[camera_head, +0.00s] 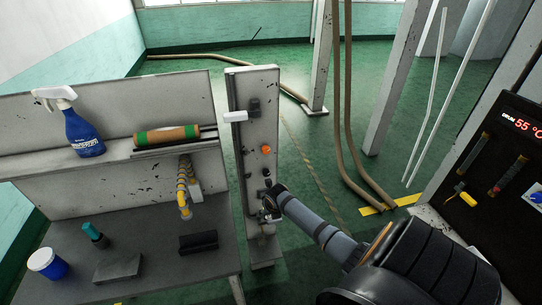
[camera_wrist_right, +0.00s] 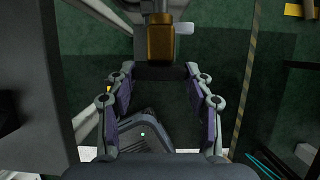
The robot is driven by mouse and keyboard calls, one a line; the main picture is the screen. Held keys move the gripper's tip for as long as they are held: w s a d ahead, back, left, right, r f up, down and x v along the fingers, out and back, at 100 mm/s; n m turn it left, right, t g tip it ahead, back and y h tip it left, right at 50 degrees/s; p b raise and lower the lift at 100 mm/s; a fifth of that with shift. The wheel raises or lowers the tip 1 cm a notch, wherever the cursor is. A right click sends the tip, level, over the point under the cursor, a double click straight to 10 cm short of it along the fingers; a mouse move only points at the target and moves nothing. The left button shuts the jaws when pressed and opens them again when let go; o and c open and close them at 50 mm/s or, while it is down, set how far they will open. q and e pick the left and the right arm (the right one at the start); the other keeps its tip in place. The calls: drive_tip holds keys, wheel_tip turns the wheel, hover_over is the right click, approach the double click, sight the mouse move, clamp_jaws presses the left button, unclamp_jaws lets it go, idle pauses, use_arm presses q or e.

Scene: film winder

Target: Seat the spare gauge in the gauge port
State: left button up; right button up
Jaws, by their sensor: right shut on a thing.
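My right arm reaches in from the lower right, and its gripper (camera_head: 271,204) is at the upright grey panel (camera_head: 253,95), low on its face. A brass-coloured block (camera_wrist_right: 160,40) shows just beyond this piece. I cannot tell whether the held piece is the spare gauge, or whether it touches the panel. The gauge port cannot be made out; the gripper covers part of the panel. My left gripper is not in view.
The bench left of the panel holds a blue-white cup (camera_head: 47,264), a teal-topped item (camera_head: 95,236), a grey block (camera_head: 118,268) and a black block (camera_head: 198,242). A spray bottle (camera_head: 80,130) and banded roll (camera_head: 167,135) sit on the shelf. Open floor lies behind.

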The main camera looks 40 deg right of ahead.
idle(0.4)
drive_tip(key=shift+w+d, duration=0.1)
drive_tip(key=shift+w, duration=0.1)
drive_tip(key=shift+w+d+b, duration=0.35)
drive_tip(key=shift+w+b, duration=0.1)
drive_tip(key=shift+w, duration=0.1)
drive_tip(key=shift+w+d+b, duration=0.3)
drive_tip(key=shift+w+b, duration=0.1)
drive_tip(key=shift+w, duration=0.15)
drive_tip(key=shift+p, duration=0.3)
idle(0.4)
drive_tip(key=shift+w+d, duration=0.1)
drive_tip(key=shift+w, duration=0.15)
drive_tip(key=o, duration=1.3)
